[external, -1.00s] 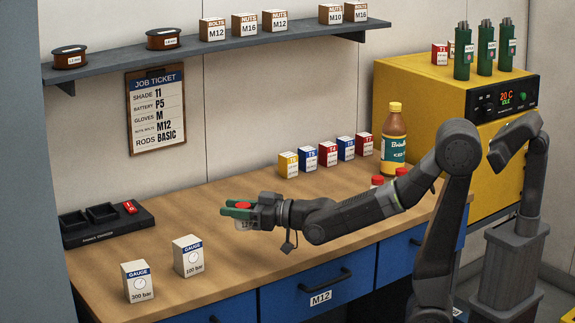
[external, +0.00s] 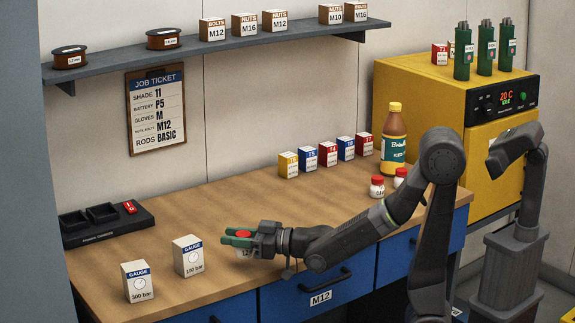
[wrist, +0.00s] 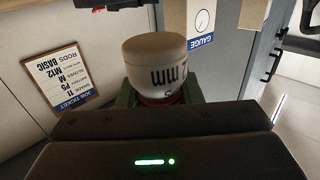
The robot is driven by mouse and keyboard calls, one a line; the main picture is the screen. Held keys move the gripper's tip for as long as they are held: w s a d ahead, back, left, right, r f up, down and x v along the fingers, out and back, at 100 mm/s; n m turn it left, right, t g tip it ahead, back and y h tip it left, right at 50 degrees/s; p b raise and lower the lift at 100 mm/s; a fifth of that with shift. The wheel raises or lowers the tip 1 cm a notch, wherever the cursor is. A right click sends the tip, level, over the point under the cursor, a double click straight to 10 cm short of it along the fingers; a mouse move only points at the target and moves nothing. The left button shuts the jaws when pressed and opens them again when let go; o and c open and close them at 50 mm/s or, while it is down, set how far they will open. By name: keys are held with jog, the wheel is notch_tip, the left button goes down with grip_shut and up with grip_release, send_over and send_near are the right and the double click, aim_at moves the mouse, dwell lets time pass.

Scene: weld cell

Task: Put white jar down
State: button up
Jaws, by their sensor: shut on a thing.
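My gripper (external: 240,238) is shut on the white jar (external: 243,253), which has a red lid. Its green-tipped fingers are around the jar near the lid. The jar is upright over the wooden bench (external: 200,212), right of the gauge boxes. I cannot tell whether its bottom touches the bench. In the wrist view, the jar (wrist: 154,62) appears bottom up, with black print on its side, held between the fingers.
Two gauge boxes (external: 188,256) (external: 138,282) stand left of my gripper. Two red-lidded white jars (external: 377,187) (external: 400,177) stand near a brown bottle (external: 393,140). Several coloured boxes (external: 328,154) line the wall. The middle of the bench is clear.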

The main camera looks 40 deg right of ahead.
aim_at(236, 250)
jog(key=shift+f+b, duration=0.45)
jog(key=shift+f, duration=1.1)
jog(key=shift+f+b, duration=0.25)
jog(key=shift+b, duration=0.1)
jog(key=o, duration=1)
jog(key=shift+r+p, duration=0.15)
jog(key=shift+p, duration=0.45)
jog(key=v, duration=1.2)
jog(key=shift+s+d, duration=0.2)
jog(key=shift+s, duration=0.15)
jog(key=shift+o, duration=0.5)
jog(key=shift+s+d+f, duration=0.2)
jog(key=shift+s+d, duration=0.15)
